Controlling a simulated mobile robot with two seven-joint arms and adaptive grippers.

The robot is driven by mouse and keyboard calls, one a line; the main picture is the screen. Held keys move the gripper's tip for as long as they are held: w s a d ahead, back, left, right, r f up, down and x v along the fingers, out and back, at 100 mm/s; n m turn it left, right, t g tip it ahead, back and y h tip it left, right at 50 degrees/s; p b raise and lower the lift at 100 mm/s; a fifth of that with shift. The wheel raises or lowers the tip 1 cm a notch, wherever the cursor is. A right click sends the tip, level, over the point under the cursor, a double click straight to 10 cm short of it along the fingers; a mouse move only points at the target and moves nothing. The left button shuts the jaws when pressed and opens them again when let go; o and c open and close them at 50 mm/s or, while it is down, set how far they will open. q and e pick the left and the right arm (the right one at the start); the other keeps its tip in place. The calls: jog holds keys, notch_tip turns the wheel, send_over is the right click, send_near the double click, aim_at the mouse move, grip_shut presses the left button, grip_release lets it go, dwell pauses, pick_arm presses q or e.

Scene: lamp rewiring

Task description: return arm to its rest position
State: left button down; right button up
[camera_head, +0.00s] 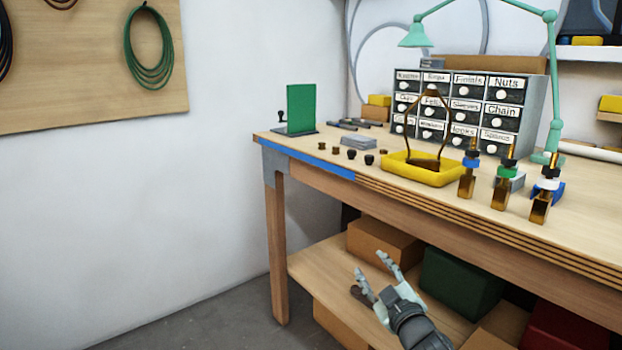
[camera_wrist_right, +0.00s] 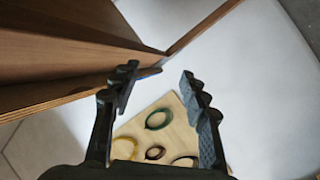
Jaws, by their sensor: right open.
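My right gripper (camera_head: 373,274) is open and empty in the head view. It is in front of the workbench, below the level of the tabletop, with its fingers pointing up and to the left. In the right wrist view the two fingers of my right gripper (camera_wrist_right: 160,85) stand well apart with nothing between them. The workbench (camera_head: 400,195) is behind it in the head view, and its wooden edge (camera_wrist_right: 75,55) fills the upper left of the wrist view. My left gripper does not show in either view.
On the bench are a yellow tray (camera_head: 423,177), several brass lamp sockets (camera_head: 503,180), a labelled drawer cabinet (camera_head: 468,110), a green upright panel (camera_head: 301,108) and a green desk lamp (camera_head: 551,90). Boxes (camera_head: 384,240) fill the lower shelf. Floor (camera_head: 225,322) at the left is clear.

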jog(key=s+d+f+m+g+h, duration=0.2)
jog(key=s+d+f+g, duration=0.1)
jog(key=s+f, duration=0.6)
jog(key=s+d+f+m+g+h, duration=0.1)
jog(key=s+d+f+m+g, duration=0.2)
jog(key=s+f, duration=0.6)
jog(key=s+d+f+m+g+h, duration=0.2)
jog(key=s+d+f+g, duration=0.3)
jog(key=f, duration=0.7)
jog(key=s+f+g, duration=0.1)
jog(key=s+f, duration=0.1)
jog(key=s, duration=0.3)
jog(key=s+d+f+m+g, duration=0.1)
jog(key=s+f, duration=0.1)
jog(key=s, duration=0.4)
jog(key=s+f+g, duration=0.1)
jog(key=s+f, duration=0.2)
jog(key=s, duration=0.2)
jog(key=shift+s+d, duration=0.25)
jog(key=shift+s, duration=0.05)
